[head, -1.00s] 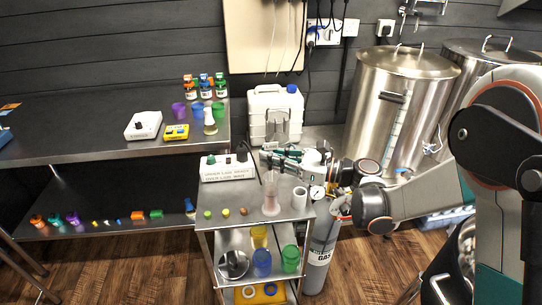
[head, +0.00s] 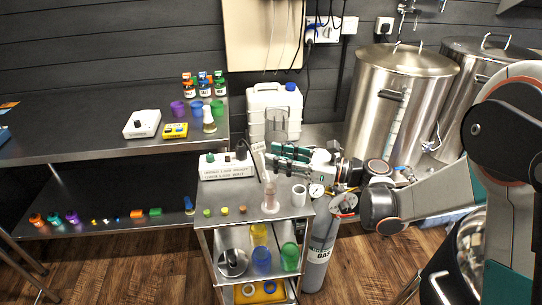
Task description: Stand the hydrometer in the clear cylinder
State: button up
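The clear cylinder (head: 270,197) stands upright on the top shelf of the steel cart, with a pinkish tint inside. My gripper (head: 269,156) reaches in from the right, its teal fingers just above and behind the cylinder in the picture. A slim pale piece (head: 260,153), which looks like the hydrometer, shows at the fingertips, slightly tilted. Its lower end overlaps the cylinder's top in the picture. I cannot tell whether it is inside the cylinder or behind it, nor whether the fingers grip it.
A white labelled box (head: 228,167) stands behind on the cart (head: 248,213). Small coloured caps lie at the cart's front left, and a white cup (head: 299,195) stands right of the cylinder. A white jerrycan (head: 273,112) is behind my gripper; a grey gas bottle (head: 319,250) stands at right.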

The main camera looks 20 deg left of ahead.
jog(key=d, duration=0.9)
jog(key=shift+w+d, duration=0.25)
jog(key=shift+w, duration=0.1)
dwell(0.4)
